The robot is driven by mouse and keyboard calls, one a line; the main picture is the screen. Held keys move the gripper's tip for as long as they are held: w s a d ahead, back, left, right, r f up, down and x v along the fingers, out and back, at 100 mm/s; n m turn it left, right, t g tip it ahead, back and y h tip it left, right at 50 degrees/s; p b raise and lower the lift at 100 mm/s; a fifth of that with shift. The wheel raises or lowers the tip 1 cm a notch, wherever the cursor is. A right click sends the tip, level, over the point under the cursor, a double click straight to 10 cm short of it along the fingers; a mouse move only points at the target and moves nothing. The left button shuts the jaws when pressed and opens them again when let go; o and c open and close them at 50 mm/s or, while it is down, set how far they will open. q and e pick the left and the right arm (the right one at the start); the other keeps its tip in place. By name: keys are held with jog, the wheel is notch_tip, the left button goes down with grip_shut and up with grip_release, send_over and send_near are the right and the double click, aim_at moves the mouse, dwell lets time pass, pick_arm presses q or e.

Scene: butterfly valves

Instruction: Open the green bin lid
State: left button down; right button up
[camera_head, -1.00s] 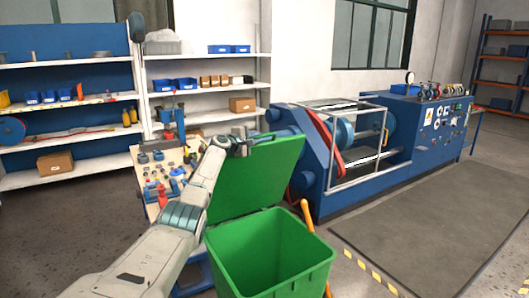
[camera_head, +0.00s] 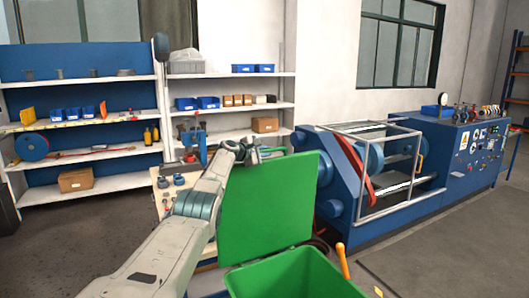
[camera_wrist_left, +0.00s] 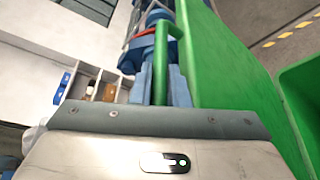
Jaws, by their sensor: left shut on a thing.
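The green bin lid (camera_head: 268,208) stands raised and roughly upright above the open green bin (camera_head: 295,278), whose lower part is cut off by the frame's bottom edge. My left gripper (camera_head: 262,153) is at the lid's top edge in the head view. In the left wrist view, its blue-grey fingers (camera_wrist_left: 162,88) are shut on a green bar handle (camera_wrist_left: 160,62) that joins the lid. The lid's green panel (camera_wrist_left: 228,75) runs along the right of the fingers there, with part of the bin (camera_wrist_left: 302,100) beyond it. My right gripper is not in view.
A blue machine (camera_head: 345,215) with a metal cage is close on the right. Shelves (camera_head: 85,155) line the back wall. A yellow-orange handle (camera_head: 343,260) sticks up beside the bin.

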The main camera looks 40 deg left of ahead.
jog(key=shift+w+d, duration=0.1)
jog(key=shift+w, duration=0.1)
pick_arm(q)
jog(key=c, duration=1.8)
grip_release()
jog(key=shift+o, duration=0.5)
jog(key=shift+s+a, duration=0.1)
jog(key=shift+s, duration=0.05)
jog(key=shift+s+a, duration=0.1)
jog(key=shift+s, duration=0.55)
jog(key=shift+s+r+b, duration=0.15)
jog(key=shift+s+b, duration=0.2)
jog(key=shift+s, duration=0.2)
jog(key=b+v, duration=0.4)
jog(key=v, duration=0.4)
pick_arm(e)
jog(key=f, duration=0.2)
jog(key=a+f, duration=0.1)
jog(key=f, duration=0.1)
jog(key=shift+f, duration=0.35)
pick_arm(q)
jog(key=shift+s, duration=0.1)
